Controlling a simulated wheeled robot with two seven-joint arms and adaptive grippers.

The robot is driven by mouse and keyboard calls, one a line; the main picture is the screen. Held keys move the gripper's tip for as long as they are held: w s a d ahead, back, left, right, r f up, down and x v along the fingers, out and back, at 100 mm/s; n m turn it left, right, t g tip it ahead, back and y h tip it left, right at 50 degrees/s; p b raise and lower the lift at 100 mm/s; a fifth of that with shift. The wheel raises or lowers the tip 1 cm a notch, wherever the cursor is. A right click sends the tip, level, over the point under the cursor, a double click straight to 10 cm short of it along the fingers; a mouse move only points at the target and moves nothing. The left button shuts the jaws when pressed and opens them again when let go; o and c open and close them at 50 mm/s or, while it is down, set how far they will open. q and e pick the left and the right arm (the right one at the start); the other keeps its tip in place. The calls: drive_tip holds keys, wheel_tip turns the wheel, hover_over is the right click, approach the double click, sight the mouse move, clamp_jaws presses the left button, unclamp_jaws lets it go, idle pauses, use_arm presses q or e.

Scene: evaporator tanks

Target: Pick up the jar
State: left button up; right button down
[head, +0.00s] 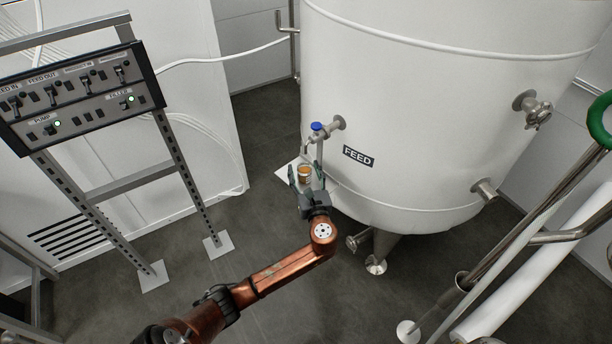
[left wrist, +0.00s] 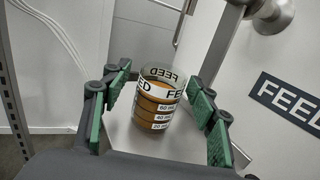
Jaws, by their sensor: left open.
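The jar (head: 304,173) is a small clear vessel with amber contents, under the tap on the FEED tank in the head view. In the left wrist view the jar (left wrist: 158,98) stands upright on a light plate (left wrist: 125,125), with a FEED band and volume marks. My left gripper (head: 306,184) is at the jar, its arm reaching in from below. In the left wrist view its green-padded fingers (left wrist: 160,110) are open, one on each side of the jar, with gaps showing between pads and glass. My right gripper is not in view.
The large white FEED tank (head: 440,110) stands just right of the jar. A blue-handled tap (head: 318,128) and its pipe are close above the gripper. A switch panel (head: 80,95) on a metal frame stands at left. Dark floor (head: 265,125) is clear between them.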

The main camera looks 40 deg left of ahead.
use_arm(q)
drive_tip(key=shift+c, duration=0.3)
clamp_jaws()
idle(0.5)
